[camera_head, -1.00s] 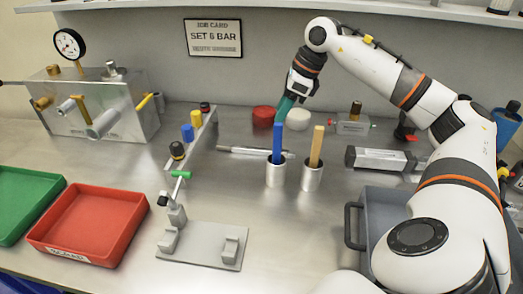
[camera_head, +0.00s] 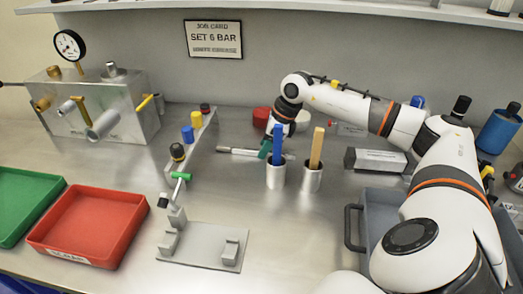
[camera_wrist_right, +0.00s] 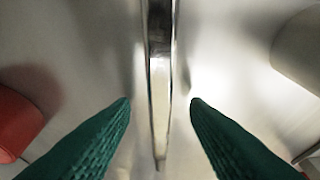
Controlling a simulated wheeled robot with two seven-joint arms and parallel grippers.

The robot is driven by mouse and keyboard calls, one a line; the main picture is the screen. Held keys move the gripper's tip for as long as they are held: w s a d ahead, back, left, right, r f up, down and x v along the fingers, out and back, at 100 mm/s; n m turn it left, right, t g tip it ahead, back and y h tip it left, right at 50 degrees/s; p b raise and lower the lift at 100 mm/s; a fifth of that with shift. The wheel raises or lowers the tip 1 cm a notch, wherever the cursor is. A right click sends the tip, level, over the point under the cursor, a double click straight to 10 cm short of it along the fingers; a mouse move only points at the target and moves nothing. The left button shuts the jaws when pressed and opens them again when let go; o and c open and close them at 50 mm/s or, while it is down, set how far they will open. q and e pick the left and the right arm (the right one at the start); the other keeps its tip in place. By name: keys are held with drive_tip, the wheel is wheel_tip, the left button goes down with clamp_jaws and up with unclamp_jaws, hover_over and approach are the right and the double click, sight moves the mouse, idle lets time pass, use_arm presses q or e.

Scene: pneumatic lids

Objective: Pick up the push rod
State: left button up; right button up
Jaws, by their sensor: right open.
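The push rod (camera_head: 238,151) is a thin silver rod lying on the metal bench, behind the two cups. My right gripper (camera_head: 265,149) is down at the rod, with its teal fingertips partly hidden behind the blue stick. In the right wrist view the rod (camera_wrist_right: 160,85) runs lengthwise between the two open teal fingers (camera_wrist_right: 160,103), with a gap on each side. My left gripper is not in view.
Close in front stand metal cups holding a blue stick (camera_head: 277,143) and a wooden stick (camera_head: 316,148). Behind are a red round piece (camera_head: 261,115) and a white one. A grey block (camera_head: 376,160) lies right; a red tray (camera_head: 88,222) stands left.

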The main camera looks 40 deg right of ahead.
drive_tip(key=shift+f, duration=0.3)
clamp_jaws()
drive_tip(key=shift+r, duration=0.1)
